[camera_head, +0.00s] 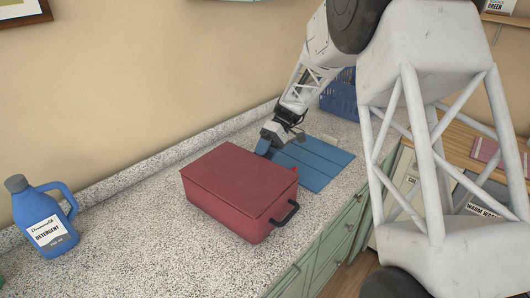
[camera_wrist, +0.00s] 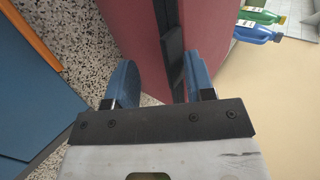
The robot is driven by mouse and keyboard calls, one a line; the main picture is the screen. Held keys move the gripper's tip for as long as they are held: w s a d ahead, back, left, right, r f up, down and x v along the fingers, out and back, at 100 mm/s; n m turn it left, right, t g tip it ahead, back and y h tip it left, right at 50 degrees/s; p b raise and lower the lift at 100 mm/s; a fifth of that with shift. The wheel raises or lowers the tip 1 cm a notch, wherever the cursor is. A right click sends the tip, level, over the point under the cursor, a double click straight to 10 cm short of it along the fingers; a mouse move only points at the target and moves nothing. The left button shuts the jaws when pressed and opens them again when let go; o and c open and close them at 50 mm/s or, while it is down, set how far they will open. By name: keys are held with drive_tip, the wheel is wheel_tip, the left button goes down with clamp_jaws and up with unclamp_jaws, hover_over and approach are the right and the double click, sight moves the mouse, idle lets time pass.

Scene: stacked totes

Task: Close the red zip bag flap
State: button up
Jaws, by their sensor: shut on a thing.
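The red zip bag (camera_head: 238,190), a box-shaped case, sits on the speckled counter. Its flap (camera_head: 233,172) lies flat across the top and looks down. A black handle (camera_head: 284,213) sticks out of its right front side. My gripper (camera_head: 264,147) is low at the bag's back edge. In the wrist view, its two blue fingers are on either side of a black strip (camera_wrist: 173,52) on the red bag wall (camera_wrist: 143,30). It is shut on this part of the bag; the exact contact is hard to see.
A blue detergent jug (camera_head: 47,222) stands at the left on the counter. Blue flat panels (camera_head: 312,162) lie right behind the bag. A blue basket (camera_head: 341,98) is at the back.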

drive_tip(key=v, duration=0.7)
drive_tip(key=shift+w+d+r, duration=0.2)
drive_tip(key=shift+r, duration=0.1)
drive_tip(key=s+d+r+m+t+h, duration=0.25)
drive_tip(key=s+r, duration=0.25)
drive_tip(key=s, duration=0.7)
drive_tip(key=s+d+r+m+t+h, duration=0.1)
drive_tip(key=s+d+r+m+t, duration=0.3)
drive_tip(key=s, duration=0.7)
drive_tip(key=s+d+m+t+h, duration=0.1)
drive_tip(key=s+d+m+t, duration=0.1)
drive_tip(key=s, duration=0.9)
drive_tip(key=s+d+f+m+t+h, duration=0.1)
drive_tip(key=s+d+t+h, duration=0.1)
drive_tip(key=s, duration=0.9)
drive_tip(key=shift+s+d+m, duration=0.25)
drive_tip(key=shift+d+m, duration=0.05)
drive_tip(key=shift+m, duration=0.05)
